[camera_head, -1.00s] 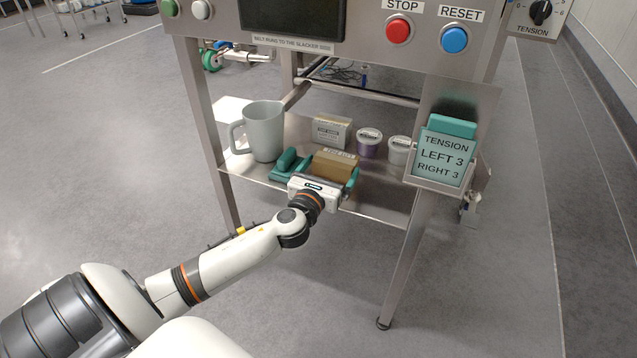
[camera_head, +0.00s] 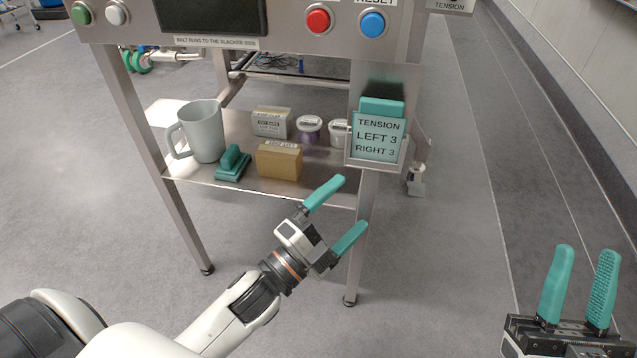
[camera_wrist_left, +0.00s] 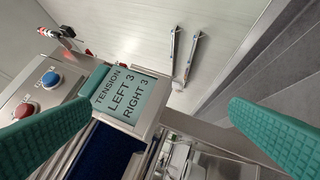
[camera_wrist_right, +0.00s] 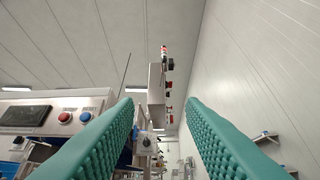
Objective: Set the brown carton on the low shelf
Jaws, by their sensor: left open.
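The brown carton (camera_head: 279,162) sits upright on the low shelf (camera_head: 235,190), near its front edge. My left gripper (camera_head: 337,211) is open and empty, in front of the shelf and to the right of the carton, apart from it. Its open fingers also show in the left wrist view (camera_wrist_left: 160,125), with the tension sign between them. My right gripper (camera_head: 583,282) is at the lower right of the head view, far from the shelf. Its fingers stand apart with nothing between them, also in the right wrist view (camera_wrist_right: 160,125).

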